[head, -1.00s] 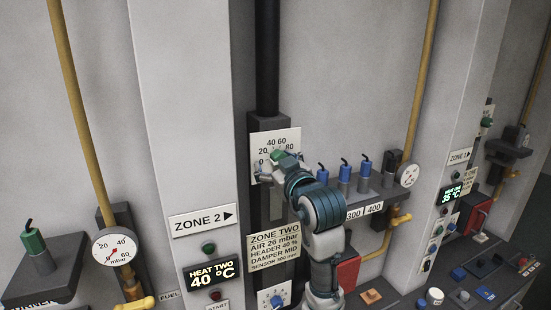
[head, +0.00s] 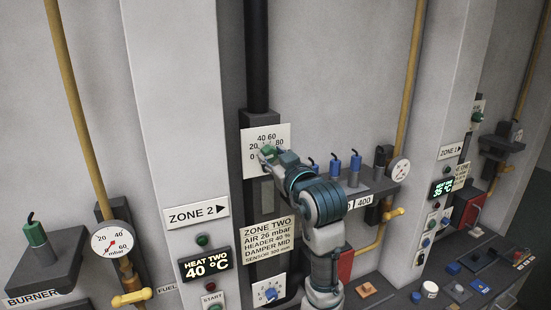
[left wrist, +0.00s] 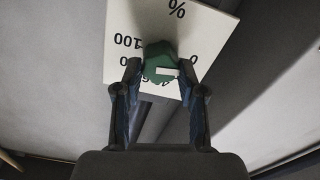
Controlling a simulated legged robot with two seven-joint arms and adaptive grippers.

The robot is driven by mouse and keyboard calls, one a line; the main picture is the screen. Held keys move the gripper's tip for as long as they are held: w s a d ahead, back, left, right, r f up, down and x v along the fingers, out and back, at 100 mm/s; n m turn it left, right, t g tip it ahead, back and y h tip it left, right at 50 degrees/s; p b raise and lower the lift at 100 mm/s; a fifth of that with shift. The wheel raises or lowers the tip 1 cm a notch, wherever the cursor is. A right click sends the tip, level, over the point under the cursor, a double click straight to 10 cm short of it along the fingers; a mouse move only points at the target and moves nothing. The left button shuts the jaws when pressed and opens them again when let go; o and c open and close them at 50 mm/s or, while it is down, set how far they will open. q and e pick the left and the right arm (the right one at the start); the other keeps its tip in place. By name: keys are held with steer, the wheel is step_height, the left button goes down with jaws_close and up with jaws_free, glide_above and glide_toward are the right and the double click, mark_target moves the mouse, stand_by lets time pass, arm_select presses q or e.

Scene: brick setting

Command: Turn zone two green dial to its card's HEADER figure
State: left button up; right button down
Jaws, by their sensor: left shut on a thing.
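The green dial (head: 268,151) sits on a white scale plate (head: 281,139) marked 0, 20, 40, 60, 80 in the head view. The left wrist view shows the dial (left wrist: 157,58) upside down, with a white pointer mark. My left gripper (head: 270,156) is shut on the dial, with one finger on each side of it in the left wrist view (left wrist: 158,68). The fingers hide some scale figures, so I cannot tell the exact pointer reading. The zone two card (head: 268,240) below reads AIR 26 mbar, HEADER 40 %, DAMPER MID. My right gripper is not in view.
A blue dial (head: 270,294) is below the card. Several blue-capped plugs stand on a shelf (head: 385,187) right of my arm, beside a gauge (head: 400,170). A HEAT TWO display (head: 206,264) reads 40 °C. A yellow pipe (head: 405,95) runs down the wall.

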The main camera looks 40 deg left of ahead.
arm_select(q)
steer(key=shift+w+a+f+m, duration=0.1)
steer(key=shift+f+m, duration=0.05)
steer(key=shift+m, duration=0.85)
steer(key=shift+w+f+m, duration=0.1)
steer(key=shift+f+m, duration=0.05)
steer(key=shift+m, duration=0.85)
steer(key=m, duration=0.3)
steer(key=shift+m, duration=0.3)
steer(key=m, duration=0.4)
steer(key=shift+m, duration=2.1)
